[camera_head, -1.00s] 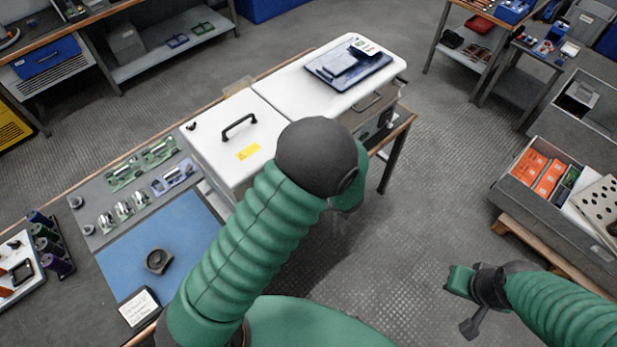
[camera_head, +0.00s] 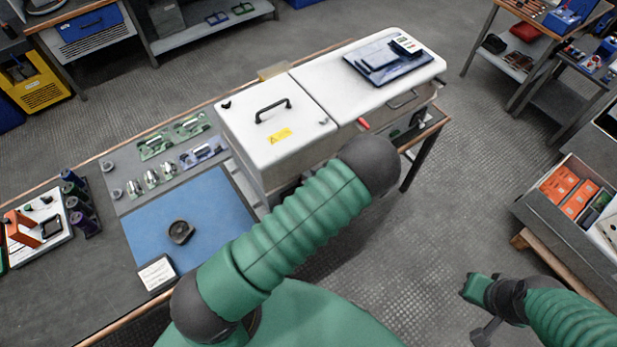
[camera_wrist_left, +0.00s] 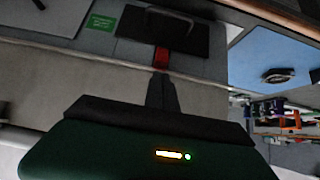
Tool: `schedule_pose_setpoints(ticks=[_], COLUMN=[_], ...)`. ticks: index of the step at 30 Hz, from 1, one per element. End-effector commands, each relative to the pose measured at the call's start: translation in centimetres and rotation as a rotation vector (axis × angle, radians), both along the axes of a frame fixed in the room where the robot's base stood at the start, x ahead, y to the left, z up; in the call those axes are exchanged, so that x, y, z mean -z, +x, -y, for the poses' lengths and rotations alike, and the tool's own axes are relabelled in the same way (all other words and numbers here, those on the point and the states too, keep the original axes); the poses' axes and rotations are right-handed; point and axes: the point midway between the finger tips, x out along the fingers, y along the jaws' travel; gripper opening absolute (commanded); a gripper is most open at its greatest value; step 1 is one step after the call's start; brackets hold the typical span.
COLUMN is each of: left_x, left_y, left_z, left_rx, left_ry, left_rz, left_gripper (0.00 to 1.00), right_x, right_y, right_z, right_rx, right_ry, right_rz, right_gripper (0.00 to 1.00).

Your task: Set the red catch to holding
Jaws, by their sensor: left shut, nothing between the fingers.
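A small red part (camera_head: 363,122), which looks like the red catch, shows at the front edge of the white machine (camera_head: 300,150), near the seam between its two lids. Its setting is too small to read. In the left wrist view a red piece (camera_wrist_left: 161,57) sits at the edge of a dark panel (camera_wrist_left: 165,32); I cannot tell if it is the same part. My left gripper (camera_wrist_left: 160,82) is shut and empty, its tips close to this red piece; contact is unclear. In the head view my arm hides it. My right gripper (camera_head: 485,328) shows at the lower right, its jaws unclear.
A blue mat (camera_head: 200,218) with a dark ring (camera_head: 181,231) and a white card (camera_head: 157,272) lie on the bench left of my arm. A tablet (camera_head: 375,65) rests on the right lid.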

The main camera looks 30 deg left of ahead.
Motion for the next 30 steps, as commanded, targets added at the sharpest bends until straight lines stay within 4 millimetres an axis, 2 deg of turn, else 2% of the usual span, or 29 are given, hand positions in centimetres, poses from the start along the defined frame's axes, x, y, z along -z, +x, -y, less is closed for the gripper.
schedule_pose_setpoints(ticks=[6, 15, 22, 30], left_x=[1.7, 1.8, 4.5, 4.2], left_y=[0.0, 0.0, 0.0, 0.1], left_z=[0.0, 0.0, -0.1, -0.1], left_rx=[-0.001, -0.001, -0.003, -0.001], left_ry=[0.001, -0.001, -0.001, -0.001], left_rz=[0.001, 0.001, 0.001, 0.001], left_gripper=[0.0, 0.0, 0.0, 0.0], right_x=[-0.4, -0.2, 1.8, 1.4], right_y=[0.0, 0.0, 0.0, 0.0], right_z=[0.0, 0.0, 0.0, 0.0], right_rx=[0.0, 0.0, 0.0, 0.0], right_ry=[0.0, 0.0, 0.0, 0.0], right_rz=[0.0, 0.0, 0.0, 0.0], right_gripper=[0.0, 0.0, 0.0, 0.0])
